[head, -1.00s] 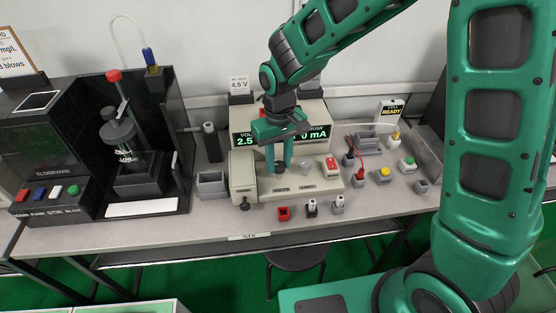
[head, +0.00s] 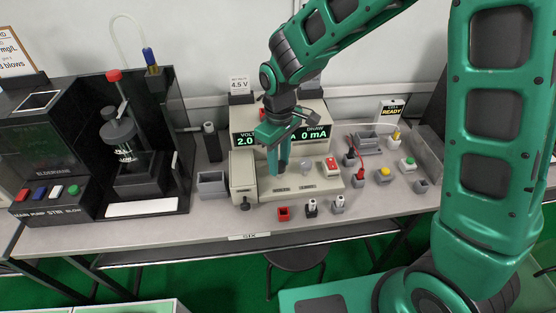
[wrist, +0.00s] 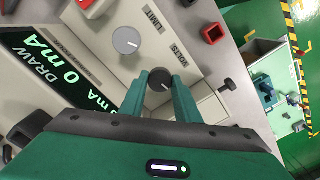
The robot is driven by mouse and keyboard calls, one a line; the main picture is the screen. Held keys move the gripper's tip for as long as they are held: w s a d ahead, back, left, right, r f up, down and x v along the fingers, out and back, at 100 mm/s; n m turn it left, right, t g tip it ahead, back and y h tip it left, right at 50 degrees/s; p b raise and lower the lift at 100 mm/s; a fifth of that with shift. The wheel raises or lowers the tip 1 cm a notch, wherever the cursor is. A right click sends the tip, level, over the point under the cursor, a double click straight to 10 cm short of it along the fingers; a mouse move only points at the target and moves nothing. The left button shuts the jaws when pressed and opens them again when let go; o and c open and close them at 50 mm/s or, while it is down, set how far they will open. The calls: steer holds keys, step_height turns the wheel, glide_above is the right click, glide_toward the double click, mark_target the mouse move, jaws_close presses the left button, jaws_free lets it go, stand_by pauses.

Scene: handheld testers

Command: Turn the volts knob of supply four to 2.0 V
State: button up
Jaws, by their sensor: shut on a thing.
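The power supply (head: 242,172) is a beige box with a sloped front panel on the bench. Its green display (head: 245,140) reads 2.0 on the volts side and 0 mA on the draw side. The dark volts knob (wrist: 159,80) sits beside the VOLTS label in the wrist view. My gripper (head: 279,172) points down at the panel, its two teal fingers shut on the knob from both sides. The fingers hide the knob in the head view. The pale limit knob (wrist: 126,40) is next to it, apart from the fingers.
A red switch (head: 331,164) is on the panel's right. A card reading 4.5 V (head: 239,83) stands behind. Small blocks, including a red one (head: 284,213), lie in front. The bench-edge label (head: 249,237) seems to read SIX.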

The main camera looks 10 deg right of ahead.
mark_target(280, 164)
steer(key=shift+w+d, duration=0.1)
steer(key=shift+d, duration=0.05)
steer(key=o, duration=1)
steer(key=shift+o, duration=0.2)
step_height(280, 164, up, 11)
steer(key=shift+f, duration=0.1)
steer(key=s+d+r+m, duration=0.2)
steer(key=s+d+m, duration=0.25)
steer(key=d, duration=0.75)
steer(key=s+d+r+m, duration=0.2)
steer(key=s+d+m, duration=0.25)
steer(key=d, duration=0.65)
steer(key=s+d+f+m, duration=0.2)
steer(key=s+d+m, duration=0.4)
steer(key=s, duration=0.9)
steer(key=d, duration=0.3)
steer(key=shift+s, duration=0.35)
